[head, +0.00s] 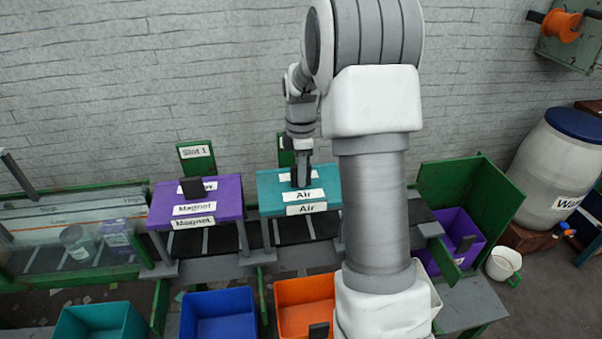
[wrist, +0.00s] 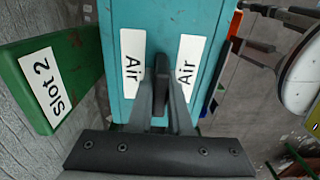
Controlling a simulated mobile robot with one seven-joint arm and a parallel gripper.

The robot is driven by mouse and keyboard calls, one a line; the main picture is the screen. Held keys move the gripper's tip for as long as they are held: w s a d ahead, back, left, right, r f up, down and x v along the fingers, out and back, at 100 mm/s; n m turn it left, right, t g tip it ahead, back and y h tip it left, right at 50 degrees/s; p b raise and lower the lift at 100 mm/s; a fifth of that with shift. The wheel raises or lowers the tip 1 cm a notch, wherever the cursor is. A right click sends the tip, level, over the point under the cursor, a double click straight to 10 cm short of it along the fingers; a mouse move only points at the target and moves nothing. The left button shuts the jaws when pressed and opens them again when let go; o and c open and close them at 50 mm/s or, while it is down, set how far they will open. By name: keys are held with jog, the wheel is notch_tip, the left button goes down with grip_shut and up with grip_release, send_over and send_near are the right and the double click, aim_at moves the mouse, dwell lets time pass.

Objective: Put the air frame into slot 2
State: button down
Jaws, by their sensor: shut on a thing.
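The air frame (head: 270,197) is a teal box-like piece with white "Air" labels, standing over the second dark bay of the grey rack in the head view. My gripper (head: 301,180) comes down on its top and is shut on its dark upright handle. In the wrist view my gripper (wrist: 160,85) closes on that handle between two "Air" labels on the teal top (wrist: 150,18). The green slot 2 sign (wrist: 75,65) is beside the frame; in the head view it is mostly hidden behind my arm. I cannot tell whether the frame's feet rest on the rack.
A purple magnet frame (head: 172,222) stands left, before the slot 1 sign (head: 196,151). Teal (head: 100,322), blue (head: 218,315) and orange (head: 300,292) bins stand in front. A green-walled stand with a purple bin (head: 458,228) is right. A white barrel (head: 560,165) stands beyond.

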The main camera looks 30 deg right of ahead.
jog(key=c, duration=0.8)
grip_release()
jog(key=shift+c, duration=0.2)
